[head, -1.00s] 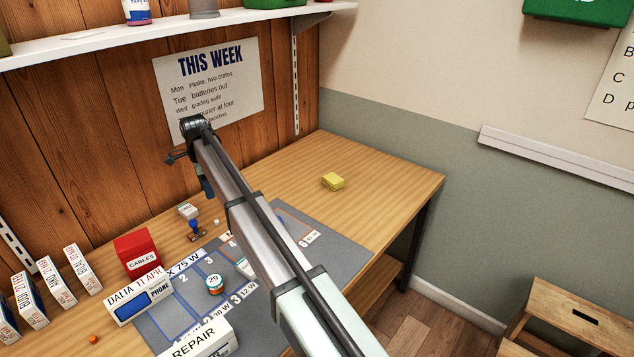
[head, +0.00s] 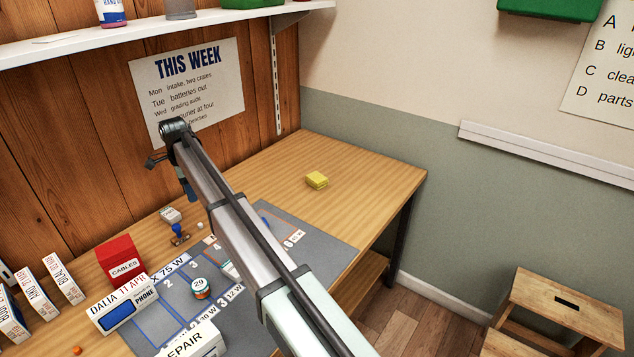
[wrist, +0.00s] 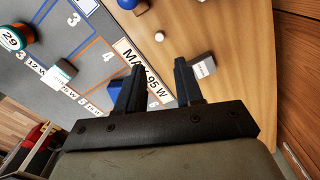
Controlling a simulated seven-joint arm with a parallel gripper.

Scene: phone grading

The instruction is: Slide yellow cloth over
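The yellow cloth (head: 317,180) lies folded on the bare wood of the bench, right of and beyond the grey mat, in the head view. It does not show in the wrist view. My gripper (wrist: 158,80) is in the wrist view with its two dark fingers apart and nothing visible between them. It hangs above the back edge of the mat, well to the left of the cloth. In the head view my arm hides part of the mat, and the fingertips are hard to make out.
The grey mat (head: 334,256) has outlined numbered spaces. A round tin (head: 201,288), a blue-handled stamp (head: 179,234), a red CABLES box (head: 120,259) and white label blocks stand on the left. The wood around the cloth is clear. A wooden stool (head: 570,306) stands at right.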

